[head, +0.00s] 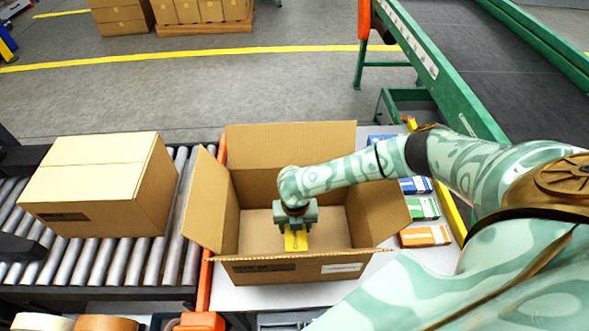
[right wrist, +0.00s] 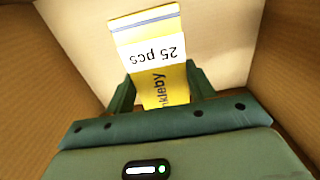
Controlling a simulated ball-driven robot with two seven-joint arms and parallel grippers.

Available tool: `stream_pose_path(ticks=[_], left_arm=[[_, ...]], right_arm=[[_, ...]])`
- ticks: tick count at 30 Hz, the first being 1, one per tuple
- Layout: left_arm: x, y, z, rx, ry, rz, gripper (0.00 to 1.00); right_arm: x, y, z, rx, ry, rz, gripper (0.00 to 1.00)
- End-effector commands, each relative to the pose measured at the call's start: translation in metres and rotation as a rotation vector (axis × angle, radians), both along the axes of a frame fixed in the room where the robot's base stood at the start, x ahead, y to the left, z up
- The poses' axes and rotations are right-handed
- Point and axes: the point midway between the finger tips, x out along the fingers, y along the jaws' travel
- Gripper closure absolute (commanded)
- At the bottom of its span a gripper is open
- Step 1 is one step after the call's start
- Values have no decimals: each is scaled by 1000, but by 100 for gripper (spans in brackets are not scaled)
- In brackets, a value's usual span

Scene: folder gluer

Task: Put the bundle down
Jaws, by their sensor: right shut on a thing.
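The bundle (head: 295,241) is a flat yellow piece in the head view, inside the open cardboard box (head: 300,271). My right gripper (head: 295,228) reaches down into the box and is shut on the bundle. My left gripper is in neither view.
The box flaps stand open. Blue, green and orange packs (head: 424,236) lie right of the box. A closed carton (head: 95,185) sits on the roller conveyor (head: 110,262) at left. A green-framed belt (head: 470,60) runs at upper right. The rest of the box floor looks clear.

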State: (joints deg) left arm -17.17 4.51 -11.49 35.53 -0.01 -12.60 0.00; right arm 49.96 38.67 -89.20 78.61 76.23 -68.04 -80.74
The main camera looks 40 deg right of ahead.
Motion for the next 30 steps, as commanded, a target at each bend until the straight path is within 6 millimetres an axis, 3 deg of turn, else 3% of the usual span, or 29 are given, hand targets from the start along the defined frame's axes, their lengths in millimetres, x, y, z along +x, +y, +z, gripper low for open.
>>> stream_pose_path(ticks=[1,8,13,25,26,27,30], left_arm=[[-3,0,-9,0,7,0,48],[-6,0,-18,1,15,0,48],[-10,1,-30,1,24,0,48],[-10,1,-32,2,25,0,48],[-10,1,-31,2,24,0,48],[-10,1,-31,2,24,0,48],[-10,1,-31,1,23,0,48]], right_arm=[[-1,0,-16,0,4,0,71],[0,1,-39,1,1,-2,71],[0,1,-67,1,3,-2,71],[0,0,-72,0,0,-2,71],[0,0,-71,0,0,-2,37],[0,0,-70,0,0,-2,26],[0,0,-70,0,0,-2,24]])
